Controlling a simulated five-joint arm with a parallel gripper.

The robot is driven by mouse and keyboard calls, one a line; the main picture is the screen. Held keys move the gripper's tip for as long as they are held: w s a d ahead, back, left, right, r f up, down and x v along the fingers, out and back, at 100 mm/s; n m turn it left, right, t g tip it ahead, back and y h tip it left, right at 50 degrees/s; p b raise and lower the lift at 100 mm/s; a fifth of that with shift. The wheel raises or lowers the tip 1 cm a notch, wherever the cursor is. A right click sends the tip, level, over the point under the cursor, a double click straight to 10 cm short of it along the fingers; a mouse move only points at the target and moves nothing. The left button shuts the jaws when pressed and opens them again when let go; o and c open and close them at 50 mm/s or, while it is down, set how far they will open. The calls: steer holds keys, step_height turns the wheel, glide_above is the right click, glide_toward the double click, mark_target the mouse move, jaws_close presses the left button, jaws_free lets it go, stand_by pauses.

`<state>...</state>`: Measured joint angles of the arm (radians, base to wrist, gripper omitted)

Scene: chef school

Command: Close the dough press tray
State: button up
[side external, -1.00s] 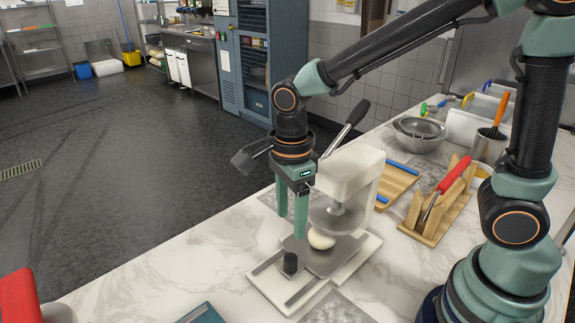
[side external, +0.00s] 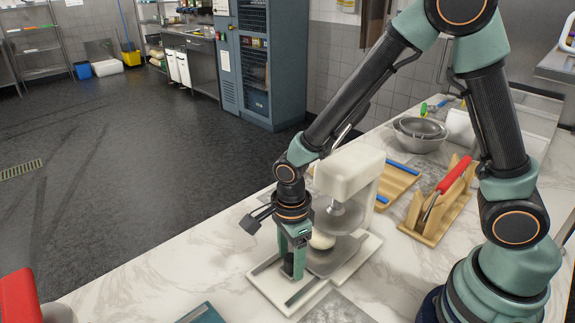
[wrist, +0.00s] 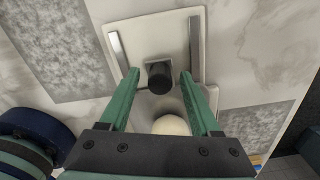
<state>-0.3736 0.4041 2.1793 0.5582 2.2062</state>
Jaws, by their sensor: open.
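The dough press (side external: 350,172) is white and stands on the marble counter. Its tray (side external: 328,262), a grey plate with a pale dough ball (side external: 321,239) on it, sits between two metal rails. The dough ball also shows in the wrist view (wrist: 171,125). A black knob (wrist: 159,76) stands at the tray's front end. My gripper (side external: 292,270) points down at the knob. In the wrist view my gripper (wrist: 159,76) is open, with one green finger on each side of the knob and gaps showing. I cannot tell whether either finger touches it.
A wooden tray with blue-handled tools (side external: 400,178) and a wooden rack with a red-handled tool (side external: 440,205) stand right of the press. Metal bowls (side external: 420,130) are behind. The counter left of the press is mostly clear.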

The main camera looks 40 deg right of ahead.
jaws_close()
stand_by(1.4)
